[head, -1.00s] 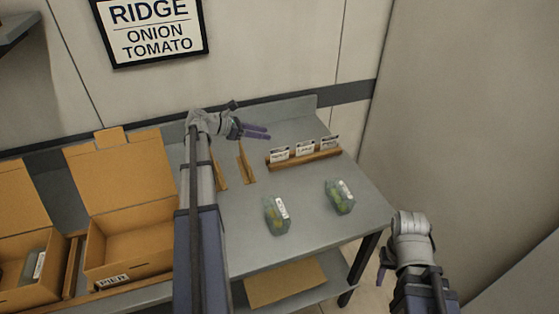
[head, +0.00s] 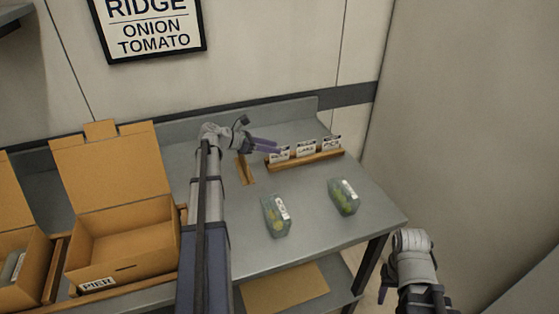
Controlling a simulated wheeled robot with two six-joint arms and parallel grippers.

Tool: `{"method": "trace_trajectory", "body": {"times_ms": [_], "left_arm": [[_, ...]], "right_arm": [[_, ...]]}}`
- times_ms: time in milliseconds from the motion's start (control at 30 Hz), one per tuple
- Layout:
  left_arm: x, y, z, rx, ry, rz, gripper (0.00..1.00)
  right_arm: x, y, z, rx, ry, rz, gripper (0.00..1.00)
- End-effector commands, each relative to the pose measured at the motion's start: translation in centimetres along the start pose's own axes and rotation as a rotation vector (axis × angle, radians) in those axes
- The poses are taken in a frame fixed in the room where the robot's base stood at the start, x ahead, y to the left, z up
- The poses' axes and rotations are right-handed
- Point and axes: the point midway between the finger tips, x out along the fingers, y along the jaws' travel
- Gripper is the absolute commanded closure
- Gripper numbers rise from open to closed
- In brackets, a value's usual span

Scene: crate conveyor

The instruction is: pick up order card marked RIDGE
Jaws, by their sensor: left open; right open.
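Three small white order cards stand in a wooden rack at the back right of the grey table in the head view: a left card (head: 280,154), a middle card (head: 306,149) and a right card (head: 332,144). Their print is too small to read surely, so I cannot tell which is marked RIDGE. My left gripper (head: 264,146) is open and empty, its purple fingers pointing right, just by the left card and partly overlapping it in the picture. My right gripper (head: 412,298) is open, low at the right, off the table's front right corner; its fingers are partly hidden.
The wooden rack (head: 308,160) holds the cards. Two clear packs, left (head: 277,216) and right (head: 343,197), lie on the table (head: 315,220). An open cardboard crate labelled PIER (head: 130,235) stands left. A wall sign (head: 150,27) reads RIDGE, ONION, TOMATO. A wall bounds the right.

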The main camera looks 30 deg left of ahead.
Motion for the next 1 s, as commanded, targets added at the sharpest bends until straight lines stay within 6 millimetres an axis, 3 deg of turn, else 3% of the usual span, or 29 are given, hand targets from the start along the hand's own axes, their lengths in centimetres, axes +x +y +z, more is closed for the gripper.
{"method": "trace_trajectory", "body": {"times_ms": [33, 200, 433, 800, 1000], "left_arm": [[1.2, 0.0, -0.3, 0.002, 0.000, -0.003, 0.59], [3.3, 0.0, -0.2, 0.001, 0.000, -0.002, 0.59], [3.4, 0.0, 0.0, 0.000, 0.000, 0.000, 0.59], [3.4, 0.0, 0.0, 0.001, 0.000, 0.000, 0.99], [3.4, 0.0, 0.0, 0.001, 0.000, 0.000, 1.00]], "right_arm": [[0.8, -0.1, -0.1, 0.000, 0.000, 0.000, 0.50], [1.6, -0.1, -0.1, 0.000, 0.000, 0.000, 0.50], [1.5, -0.1, -0.1, 0.000, 0.000, 0.000, 0.50], [1.5, -0.1, -0.1, 0.000, 0.000, 0.000, 0.50], [1.5, -0.1, -0.1, 0.000, 0.000, 0.000, 0.50]]}}
